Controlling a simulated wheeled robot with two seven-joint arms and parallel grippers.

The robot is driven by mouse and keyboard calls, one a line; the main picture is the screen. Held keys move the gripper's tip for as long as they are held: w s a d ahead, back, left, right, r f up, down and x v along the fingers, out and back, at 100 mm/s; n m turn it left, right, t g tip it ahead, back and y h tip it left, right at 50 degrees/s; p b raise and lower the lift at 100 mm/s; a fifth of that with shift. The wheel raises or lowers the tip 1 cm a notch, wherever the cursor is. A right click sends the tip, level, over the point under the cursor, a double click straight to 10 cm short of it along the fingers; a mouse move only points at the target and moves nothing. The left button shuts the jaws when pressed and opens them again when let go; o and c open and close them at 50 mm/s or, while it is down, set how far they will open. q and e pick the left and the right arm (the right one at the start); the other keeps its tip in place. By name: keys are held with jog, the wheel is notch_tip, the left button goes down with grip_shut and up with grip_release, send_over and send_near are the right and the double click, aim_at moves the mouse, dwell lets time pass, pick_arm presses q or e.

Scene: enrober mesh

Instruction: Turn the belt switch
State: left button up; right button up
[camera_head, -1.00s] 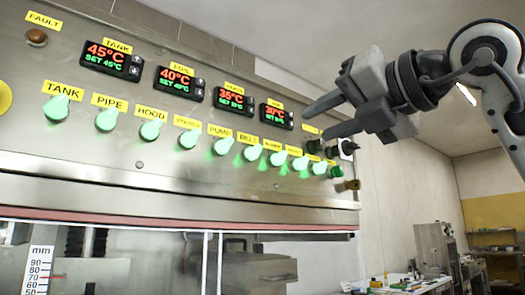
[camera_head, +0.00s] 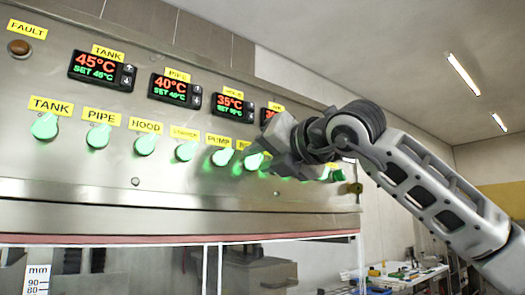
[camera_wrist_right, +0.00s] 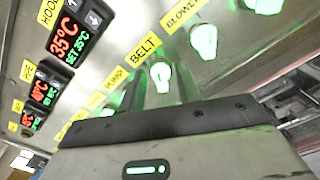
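The belt switch (camera_wrist_right: 160,76) is a lit green knob below the yellow BELT label (camera_wrist_right: 145,48) in the right wrist view. In the head view it (camera_head: 254,161) glows just left of my right gripper (camera_head: 268,146), partly covered by it. In the right wrist view the two fingers of my right gripper (camera_wrist_right: 160,92) stand apart, with the belt switch showing between their tips. The gripper is open; I cannot tell whether a finger touches the knob. My left gripper is in neither view.
The lit pump knob (camera_head: 222,157) is close on the left, and the blower knob (camera_wrist_right: 204,40) close on the other side. Temperature displays (camera_head: 235,106) sit above the row on the steel panel (camera_head: 190,205). My right arm hides the panel's right part.

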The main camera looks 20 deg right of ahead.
grip_shut()
